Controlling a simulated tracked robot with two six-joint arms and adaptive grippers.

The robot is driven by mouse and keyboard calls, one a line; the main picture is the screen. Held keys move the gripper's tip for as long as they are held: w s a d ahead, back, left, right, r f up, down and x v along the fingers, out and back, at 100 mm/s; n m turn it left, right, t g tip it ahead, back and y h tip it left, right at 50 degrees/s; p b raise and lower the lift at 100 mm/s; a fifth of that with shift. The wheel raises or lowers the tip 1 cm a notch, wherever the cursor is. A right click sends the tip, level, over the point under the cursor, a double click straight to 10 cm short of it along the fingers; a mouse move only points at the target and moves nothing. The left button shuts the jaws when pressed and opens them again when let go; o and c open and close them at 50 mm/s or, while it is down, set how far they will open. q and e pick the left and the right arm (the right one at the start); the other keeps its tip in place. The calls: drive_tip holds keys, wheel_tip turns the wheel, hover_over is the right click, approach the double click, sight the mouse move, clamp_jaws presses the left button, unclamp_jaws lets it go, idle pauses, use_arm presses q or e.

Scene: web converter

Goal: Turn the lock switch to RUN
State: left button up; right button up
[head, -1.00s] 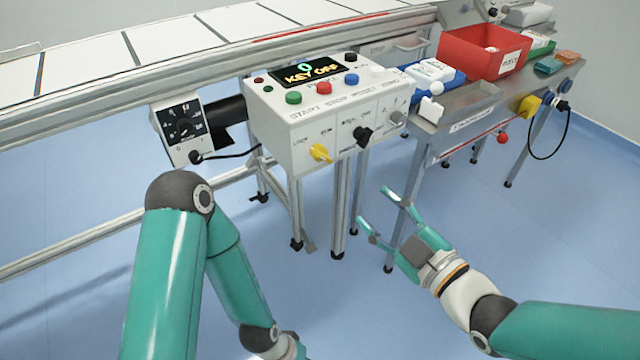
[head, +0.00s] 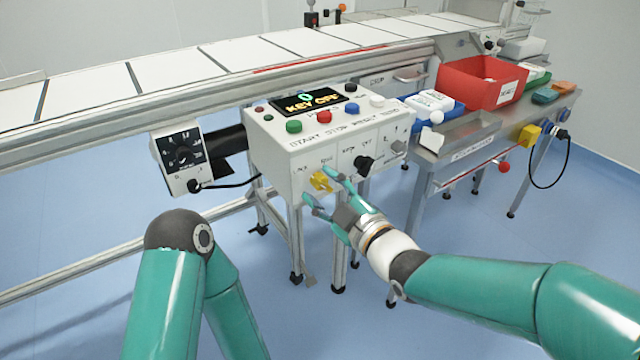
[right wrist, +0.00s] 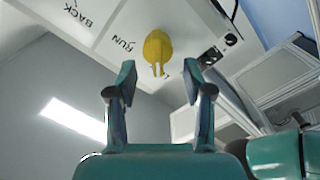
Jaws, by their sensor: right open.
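The yellow lock switch (head: 320,181) is on the lower left of the white control box's front face. In the right wrist view the yellow knob (right wrist: 158,47) shows beyond my fingertips, with a RUN label to its left. Its lower end points toward a mostly hidden label. My right gripper (head: 318,186) is open, its fingers pointing at the knob, one to either side of it in the picture. In the right wrist view the open fingers (right wrist: 159,80) show a gap with nothing in it; the knob appears ahead. My left gripper is out of the picture.
The control box display (head: 308,101) reads KEY OFF. A black knob (head: 364,163) sits right of the yellow switch. Coloured buttons are on top. A dial box (head: 181,160) hangs at left. A side table with a red bin (head: 480,80) stands at right.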

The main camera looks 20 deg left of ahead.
drive_tip(key=shift+x, duration=1.15)
